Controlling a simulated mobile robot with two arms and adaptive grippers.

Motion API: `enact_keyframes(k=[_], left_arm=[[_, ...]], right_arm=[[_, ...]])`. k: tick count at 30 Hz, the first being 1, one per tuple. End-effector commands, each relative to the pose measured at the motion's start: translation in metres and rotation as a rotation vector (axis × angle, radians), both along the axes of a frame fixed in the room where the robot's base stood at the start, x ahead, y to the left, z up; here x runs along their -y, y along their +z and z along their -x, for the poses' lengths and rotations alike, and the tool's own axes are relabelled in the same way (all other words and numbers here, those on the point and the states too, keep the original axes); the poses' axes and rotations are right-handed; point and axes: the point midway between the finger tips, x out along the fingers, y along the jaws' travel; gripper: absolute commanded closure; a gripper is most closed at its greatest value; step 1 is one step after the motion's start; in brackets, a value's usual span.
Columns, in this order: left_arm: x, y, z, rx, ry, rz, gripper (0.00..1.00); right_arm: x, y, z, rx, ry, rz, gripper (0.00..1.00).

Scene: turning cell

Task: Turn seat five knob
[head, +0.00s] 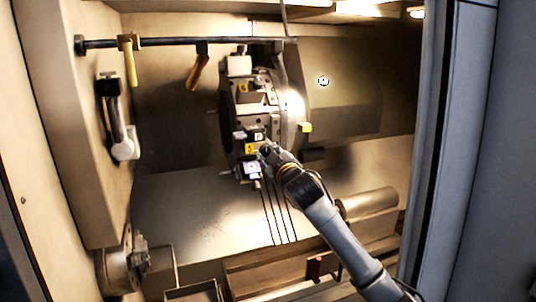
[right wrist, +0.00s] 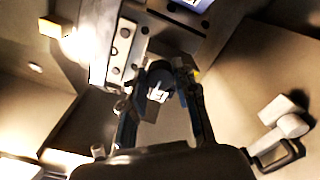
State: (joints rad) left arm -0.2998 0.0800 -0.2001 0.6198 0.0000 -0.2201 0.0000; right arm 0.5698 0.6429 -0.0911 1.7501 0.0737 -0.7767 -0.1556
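The turret (head: 255,95) stands in the middle of the machine, with tool blocks and yellow number labels on its face. A yellow label that looks like a 5 (head: 250,148) is on its lower part. My right gripper (head: 266,150) is at the turret just right of this label. In the right wrist view a dark knob with a pale mark (right wrist: 157,85) lies between the two fingertips of my right gripper (right wrist: 161,72). The fingertips are apart, one on each side of it. I cannot tell whether they touch it. My left gripper is not in view.
A dark rail (head: 160,42) with hanging yellow handles runs above left of the turret. A chuck (head: 125,262) is at the lower left. A metal cylinder (head: 368,202) lies right of my right arm.

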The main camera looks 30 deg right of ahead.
Motion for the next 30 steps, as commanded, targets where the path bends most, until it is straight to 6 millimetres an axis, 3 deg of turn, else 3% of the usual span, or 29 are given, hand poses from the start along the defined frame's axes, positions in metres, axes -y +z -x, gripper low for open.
enact_keyframes(k=[1,3,16,30], left_arm=[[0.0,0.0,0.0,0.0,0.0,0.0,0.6],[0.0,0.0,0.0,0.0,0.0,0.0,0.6],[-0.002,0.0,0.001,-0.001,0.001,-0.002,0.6],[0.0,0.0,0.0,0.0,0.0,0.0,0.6]], right_arm=[[0.0,0.0,0.0,0.0,-0.001,0.002,0.63],[0.0,0.0,0.0,0.0,-0.001,0.002,0.48],[-0.002,-0.001,0.008,-0.002,0.0,0.001,0.48],[-0.023,-0.001,0.095,-0.001,0.001,0.002,0.48]])
